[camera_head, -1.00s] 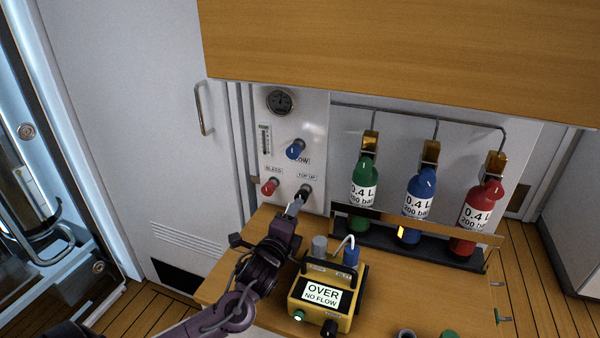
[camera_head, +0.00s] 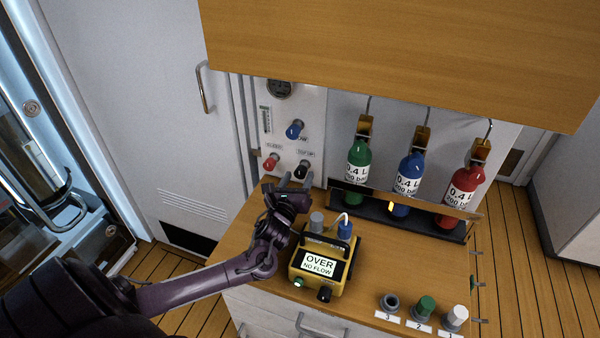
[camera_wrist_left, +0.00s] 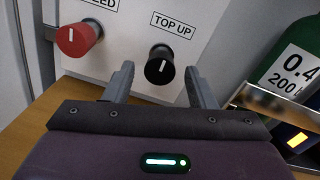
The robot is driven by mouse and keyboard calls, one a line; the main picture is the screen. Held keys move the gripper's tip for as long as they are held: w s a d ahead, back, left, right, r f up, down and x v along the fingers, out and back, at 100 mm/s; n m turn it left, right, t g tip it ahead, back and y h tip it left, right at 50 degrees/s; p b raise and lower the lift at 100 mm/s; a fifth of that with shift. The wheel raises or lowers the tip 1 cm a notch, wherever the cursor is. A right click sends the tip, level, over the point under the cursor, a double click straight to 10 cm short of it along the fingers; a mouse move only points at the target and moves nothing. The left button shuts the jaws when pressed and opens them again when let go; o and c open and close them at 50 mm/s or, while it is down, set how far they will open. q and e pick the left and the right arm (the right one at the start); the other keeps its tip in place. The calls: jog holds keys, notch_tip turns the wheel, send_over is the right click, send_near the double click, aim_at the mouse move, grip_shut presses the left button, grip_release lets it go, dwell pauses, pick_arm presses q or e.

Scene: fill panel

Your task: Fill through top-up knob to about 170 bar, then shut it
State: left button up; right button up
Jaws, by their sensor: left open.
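The black top-up knob (camera_head: 302,170) is on the white panel (camera_head: 312,118), under the TOP UP label; it also shows in the left wrist view (camera_wrist_left: 159,68) with a white mark on its face. My left gripper (camera_head: 296,180) is open and empty. Its fingertips in the left wrist view (camera_wrist_left: 157,78) stand on either side of the knob, just short of it, apart from it as far as I can tell. The round gauge (camera_head: 280,88) is partly cut off by the wooden cabinet, and its needle cannot be read. My right gripper is not in view.
The red bleed knob (camera_head: 271,161) is left of the top-up knob and the blue knob (camera_head: 295,130) above. Green, blue and red cylinders (camera_head: 409,176) are racked right. Small caps (camera_head: 426,306) stand at the front.

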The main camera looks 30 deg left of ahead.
pick_arm(q)
jog(key=shift+x, duration=1.2)
jog(key=c, duration=1)
jog(key=shift+o, duration=0.2)
jog(key=shift+n, duration=0.3)
